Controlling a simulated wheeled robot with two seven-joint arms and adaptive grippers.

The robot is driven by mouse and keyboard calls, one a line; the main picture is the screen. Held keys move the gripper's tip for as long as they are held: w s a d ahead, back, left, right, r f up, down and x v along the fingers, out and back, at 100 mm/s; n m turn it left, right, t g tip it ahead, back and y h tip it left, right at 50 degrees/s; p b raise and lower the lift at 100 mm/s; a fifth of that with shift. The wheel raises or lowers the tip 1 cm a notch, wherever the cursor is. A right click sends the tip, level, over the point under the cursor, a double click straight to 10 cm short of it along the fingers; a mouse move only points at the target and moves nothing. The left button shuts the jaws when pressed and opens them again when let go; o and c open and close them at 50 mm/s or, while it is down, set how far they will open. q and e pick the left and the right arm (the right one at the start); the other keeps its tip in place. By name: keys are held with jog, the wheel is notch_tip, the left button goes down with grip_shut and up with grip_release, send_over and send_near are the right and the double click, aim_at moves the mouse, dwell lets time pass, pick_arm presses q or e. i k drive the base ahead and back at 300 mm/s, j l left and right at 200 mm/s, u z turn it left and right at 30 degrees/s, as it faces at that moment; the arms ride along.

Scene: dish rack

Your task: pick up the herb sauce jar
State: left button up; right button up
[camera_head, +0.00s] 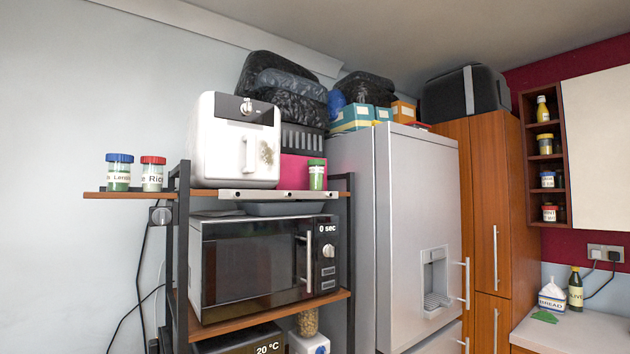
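No jar in view has a label that I can read as herb sauce. A small green-lidded jar (316,175) stands on the upper wooden shelf, right of the white air fryer; its label is too small to read. Neither of my grippers is in view.
A blue-lidded jar (119,172) and a red-lidded rice jar (153,173) stand on the shelf's left end. The white air fryer (234,139), microwave (262,263) and fridge (420,230) fill the middle. A counter (590,335) at lower right holds a dark bottle (575,289).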

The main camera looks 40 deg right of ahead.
aim_at(316, 171)
jog(key=l+u, duration=0.15)
jog(key=l, duration=0.3)
jog(key=l+u, duration=0.15)
jog(key=l, duration=0.3)
jog(key=k+l+u, duration=0.15)
jog(key=l, duration=0.3)
jog(key=l+u, duration=0.15)
jog(key=l, duration=0.25)
jog(key=k+l+u, duration=0.15)
jog(key=l, duration=0.3)
jog(key=k+l+u, duration=0.15)
jog(key=l, duration=0.25)
jog(key=k+l+u, duration=0.15)
jog(key=l, duration=0.25)
